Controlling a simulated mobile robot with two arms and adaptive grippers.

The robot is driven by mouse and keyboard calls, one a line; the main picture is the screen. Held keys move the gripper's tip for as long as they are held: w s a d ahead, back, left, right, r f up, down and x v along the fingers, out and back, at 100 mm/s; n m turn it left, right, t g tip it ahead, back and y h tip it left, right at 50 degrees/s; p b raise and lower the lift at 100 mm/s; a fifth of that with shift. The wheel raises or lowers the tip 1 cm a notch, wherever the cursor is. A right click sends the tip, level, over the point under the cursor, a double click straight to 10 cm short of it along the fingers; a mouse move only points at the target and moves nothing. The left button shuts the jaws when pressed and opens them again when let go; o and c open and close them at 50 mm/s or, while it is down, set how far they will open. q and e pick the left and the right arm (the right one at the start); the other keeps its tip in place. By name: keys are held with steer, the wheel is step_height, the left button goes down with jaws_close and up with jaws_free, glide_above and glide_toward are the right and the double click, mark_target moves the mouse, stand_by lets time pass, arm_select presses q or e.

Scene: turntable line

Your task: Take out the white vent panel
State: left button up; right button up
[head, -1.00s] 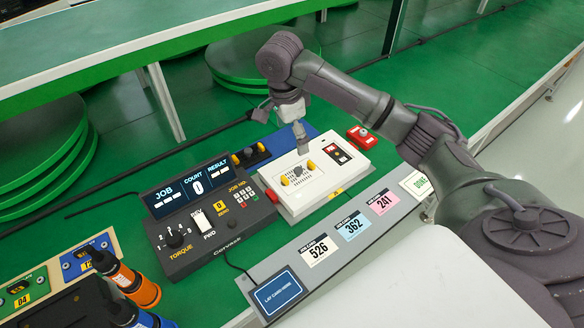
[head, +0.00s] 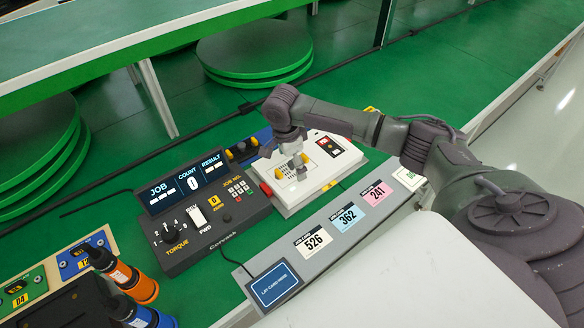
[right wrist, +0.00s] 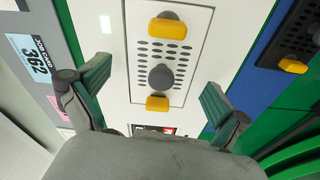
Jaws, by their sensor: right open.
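The white vent panel (right wrist: 138,80) is a flat plate with rows of dark slots and a round grey knob (right wrist: 161,76) in its middle. It lies in the top of a white housing (head: 337,171). A yellow clip (right wrist: 168,27) sits at one end and another yellow clip (right wrist: 157,103) at the other. My right gripper (right wrist: 150,98) is open above the panel, its green-padded fingers spread on either side of the knob and touching nothing that I can see. In the head view my right gripper (head: 299,166) partly hides the panel. My left gripper is not in view.
A dark control console (head: 208,210) stands left of the housing. A grey strip with job cards (head: 349,218) runs along the front. A blue tray with dark and yellow parts (head: 243,150) lies behind. Orange and blue drivers (head: 135,282) stand at lower left.

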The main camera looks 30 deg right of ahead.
steer(key=shift+f, duration=0.15)
steer(key=shift+s, duration=0.1)
jaws_close()
stand_by(0.3)
